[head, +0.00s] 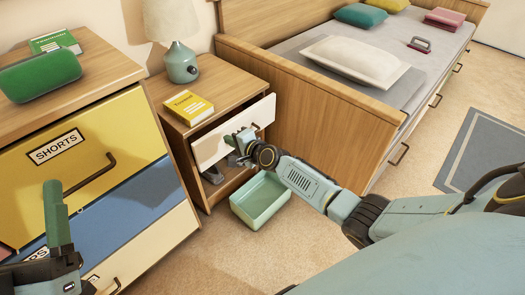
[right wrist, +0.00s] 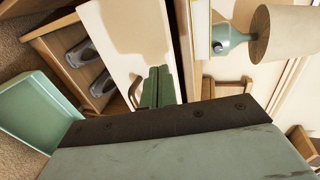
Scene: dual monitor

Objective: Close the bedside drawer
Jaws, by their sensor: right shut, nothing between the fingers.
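The bedside table (head: 172,117) stands between the dresser and the bed. Its drawer has a white front (head: 207,150) and is partly pulled out, with a dark gap above the front. In the right wrist view the white front (right wrist: 125,35) fills the upper middle, with a handle (right wrist: 134,92) beside my fingers. My right gripper (head: 238,142) is shut and empty at the drawer front; its green fingers (right wrist: 157,87) point at the front, and I cannot tell whether they touch it. My left gripper (head: 57,215) is at the lower left, before the dresser, its jaw opening unclear.
A yellow book (head: 188,107) and a lamp (head: 181,65) stand on the bedside table. A green bin (head: 262,200) is on the floor below the drawer. Slippers (right wrist: 80,52) lie in the open shelf. The dresser (head: 110,75) is at left, the bed (head: 310,120) at right.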

